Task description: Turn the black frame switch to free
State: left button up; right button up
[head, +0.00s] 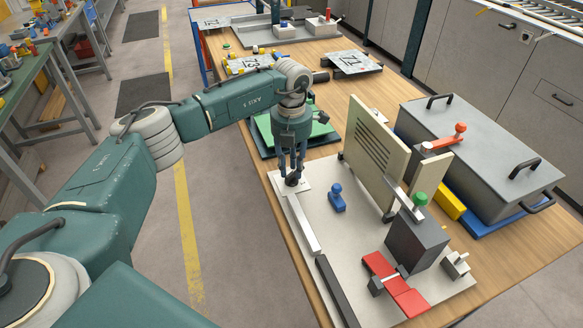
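A small black knob, which looks like the black frame switch (292,181), stands on a white plate at the far left corner of the light grey base board (345,238). My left gripper (291,172) points straight down right over this knob, with its fingertips at the knob's top. Whether the fingers touch or grip the knob is too small to tell. The switch's marks and setting cannot be read. My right gripper is not in view.
On the board stand a blue knob (337,198), a cream slotted panel (372,150), a dark grey block (416,245) and a red bracket (396,284). A grey lidded box (482,150) stands to the right. A green tray (318,130) lies behind the gripper.

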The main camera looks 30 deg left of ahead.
pick_arm(q)
jog(key=shift+s+f, duration=0.1)
notch_tip(320, 180, up, 12)
jog(key=shift+r, duration=0.1)
dwell(0.6)
dwell(0.4)
